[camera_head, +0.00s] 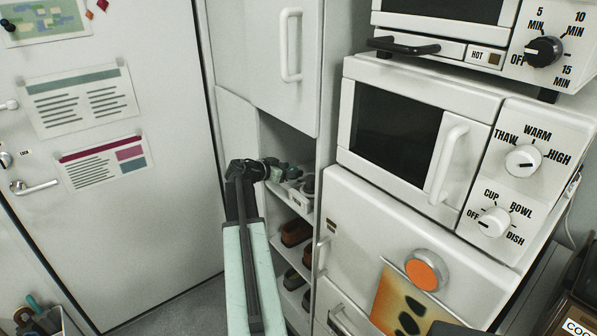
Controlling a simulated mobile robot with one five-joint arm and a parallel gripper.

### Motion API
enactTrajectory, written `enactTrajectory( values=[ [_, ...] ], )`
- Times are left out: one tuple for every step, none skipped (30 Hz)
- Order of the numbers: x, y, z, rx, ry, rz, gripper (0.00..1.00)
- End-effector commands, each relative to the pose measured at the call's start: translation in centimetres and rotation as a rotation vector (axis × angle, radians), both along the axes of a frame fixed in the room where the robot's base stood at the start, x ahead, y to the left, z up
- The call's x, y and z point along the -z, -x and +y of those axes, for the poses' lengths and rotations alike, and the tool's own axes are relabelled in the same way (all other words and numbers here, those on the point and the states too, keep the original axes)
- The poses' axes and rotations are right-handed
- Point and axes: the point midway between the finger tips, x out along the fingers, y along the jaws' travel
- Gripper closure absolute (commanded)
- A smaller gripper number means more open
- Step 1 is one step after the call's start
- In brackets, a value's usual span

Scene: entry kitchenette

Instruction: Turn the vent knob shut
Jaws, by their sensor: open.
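I see no knob marked as a vent knob in the head view. The labelled knobs in sight belong to the appliances on the right. The white upper microwave knob (522,161) is marked THAW, WARM, HIGH. The white lower microwave knob (494,221) is marked OFF, CUP, BOWL, DISH. A black knob (543,52) on the top oven has minute marks and OFF. My gripper (292,178) is at the open shelves, left of the microwave and well apart from these knobs. It is small and partly lost among shelf items; I see nothing held in it.
A white door (110,220) with papers and a lever handle is at left. A tall cabinet (262,55) stands above shelves holding shoes (294,232). A white fridge-like unit (385,215) stands under the microwave (400,125). Open floor (180,310) shows before the door.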

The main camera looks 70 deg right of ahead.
Motion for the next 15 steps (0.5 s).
enactTrajectory(
  values=[
    [0.8, 0.4, -1.1, 0.003, 0.000, 0.000, 0.43],
    [1.1, 0.6, -1.5, 0.003, -0.001, 0.000, 0.43],
    [1.4, 0.9, -2.2, 0.002, 0.000, 0.000, 0.43],
    [1.6, 1.1, -2.7, 0.002, 0.000, 0.000, 0.43],
    [1.7, 1.3, -3.1, 0.002, 0.000, 0.001, 0.43],
    [1.9, 1.5, -3.5, 0.002, 0.000, 0.001, 0.43],
    [2.0, 1.6, -3.7, 0.001, -0.001, 0.002, 0.43],
    [2.0, 1.7, -3.9, 0.001, -0.001, 0.001, 0.43],
    [2.0, 1.8, -4.0, 0.001, -0.001, 0.001, 0.43],
    [2.0, 1.8, -4.0, 0.000, 0.000, 0.001, 0.43],
    [1.9, 1.8, -4.0, 0.000, 0.000, 0.001, 0.43],
    [1.9, 1.8, -4.0, 0.000, 0.000, 0.001, 0.43],
    [1.9, 1.8, -4.0, 0.000, 0.000, 0.001, 0.43],
    [1.9, 1.8, -4.0, 0.000, -0.001, 0.000, 0.43],
    [1.9, 1.8, -4.0, -0.001, -0.001, 0.000, 0.43]
  ],
)
